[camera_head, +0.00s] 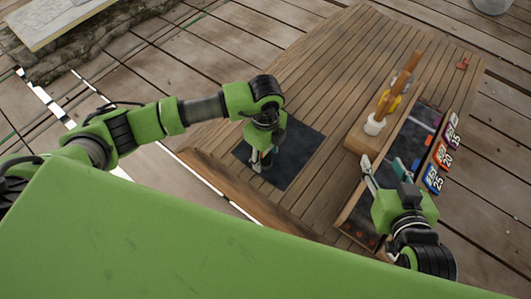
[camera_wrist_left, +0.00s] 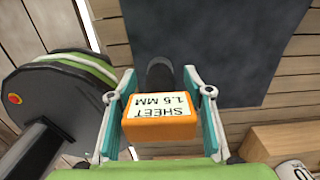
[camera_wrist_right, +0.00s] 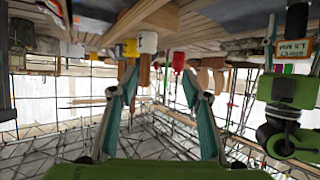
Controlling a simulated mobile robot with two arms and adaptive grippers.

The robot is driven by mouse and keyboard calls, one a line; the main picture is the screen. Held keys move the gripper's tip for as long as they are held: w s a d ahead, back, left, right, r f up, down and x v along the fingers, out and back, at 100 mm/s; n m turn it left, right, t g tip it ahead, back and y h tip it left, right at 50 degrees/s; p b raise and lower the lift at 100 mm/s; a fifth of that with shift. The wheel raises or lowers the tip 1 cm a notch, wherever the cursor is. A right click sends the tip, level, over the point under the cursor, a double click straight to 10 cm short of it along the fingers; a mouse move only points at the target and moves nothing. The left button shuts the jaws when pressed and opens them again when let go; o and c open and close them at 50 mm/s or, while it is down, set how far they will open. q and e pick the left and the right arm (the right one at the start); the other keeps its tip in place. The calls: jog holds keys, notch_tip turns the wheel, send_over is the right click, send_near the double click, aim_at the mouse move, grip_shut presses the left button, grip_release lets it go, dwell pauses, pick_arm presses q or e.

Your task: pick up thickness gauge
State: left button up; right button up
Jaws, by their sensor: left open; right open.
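The dark mat (camera_head: 300,150) lies on the left part of the wooden table. My left gripper (camera_head: 259,162) points down over the mat's left side. In the left wrist view an orange block with a white label "SHEET 1.5 MM" (camera_wrist_left: 160,118), apparently the thickness gauge, sits between the open fingers, with a dark rounded part beyond it. The label also shows at the right of the right wrist view (camera_wrist_right: 294,48). Finger contact is unclear. In the head view the gripper largely hides the gauge. My right gripper (camera_head: 385,168) is open and empty above the tray's near part.
A wooden block (camera_head: 362,142) holds upright handled pieces with white and yellow parts. Beside it runs a long dark tray (camera_head: 408,140) with coloured number cards (camera_head: 441,155) along its right side. A small red piece (camera_head: 462,63) lies at the far right. The table's far middle is clear.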

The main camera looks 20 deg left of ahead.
pick_arm(q)
jog(key=shift+f, duration=0.4)
jog(key=c, duration=1.3)
pick_arm(e)
jog(key=shift+w+a+r+t, duration=0.2)
jog(key=shift+w+r+t, duration=0.2)
jog(key=shift+r, duration=0.2)
pick_arm(q)
jog(key=shift+r, duration=0.1)
pick_arm(e)
jog(key=shift+s, duration=0.1)
